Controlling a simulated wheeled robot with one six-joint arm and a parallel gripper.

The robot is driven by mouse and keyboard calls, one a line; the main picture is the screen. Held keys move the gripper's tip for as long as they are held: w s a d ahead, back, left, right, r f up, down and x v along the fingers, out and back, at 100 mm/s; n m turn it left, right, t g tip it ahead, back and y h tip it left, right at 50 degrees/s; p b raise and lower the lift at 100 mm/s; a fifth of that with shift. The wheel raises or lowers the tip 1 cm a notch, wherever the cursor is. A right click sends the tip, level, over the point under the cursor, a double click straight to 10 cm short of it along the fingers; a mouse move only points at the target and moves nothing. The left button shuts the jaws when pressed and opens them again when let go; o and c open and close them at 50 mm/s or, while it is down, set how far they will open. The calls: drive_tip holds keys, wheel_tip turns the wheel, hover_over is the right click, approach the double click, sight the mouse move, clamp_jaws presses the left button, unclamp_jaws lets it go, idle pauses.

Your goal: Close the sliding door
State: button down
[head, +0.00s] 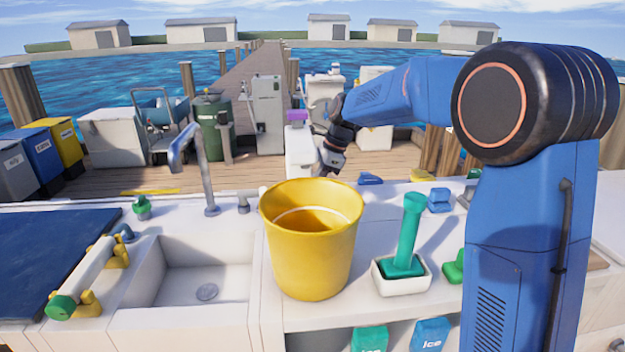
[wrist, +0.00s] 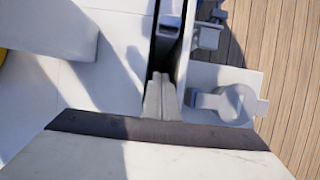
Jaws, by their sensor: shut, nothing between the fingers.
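My gripper (head: 325,165) is beyond the far edge of the white counter, fingers pointing down, left of my blue arm. In the wrist view my gripper (wrist: 161,92) has its grey fingertips together and empty. They are at the near end of a narrow dark gap (wrist: 166,45) between pale surfaces. A thin upright pale edge (wrist: 185,45) runs along the gap's right side. I cannot tell which surface is the sliding door, or whether the fingers touch anything. In the head view no sliding door is clearly identifiable.
A yellow bucket (head: 311,255), a green-handled brush (head: 407,240) in a white holder and a sink (head: 205,275) are on the white counter (head: 350,318). Grey fittings (wrist: 230,102) stand right of the fingers. Wooden deck (wrist: 285,75) lies beyond. My arm covers the counter's right side.

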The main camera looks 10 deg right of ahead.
drive_tip(key=shift+a+f, duration=0.35)
drive_tip(key=shift+a, duration=0.45)
drive_tip(key=shift+a+f, duration=0.35)
drive_tip(key=shift+a, duration=0.5)
drive_tip(key=shift+a+f, duration=0.35)
drive_tip(key=shift+a, duration=0.45)
drive_tip(key=shift+a, duration=0.1)
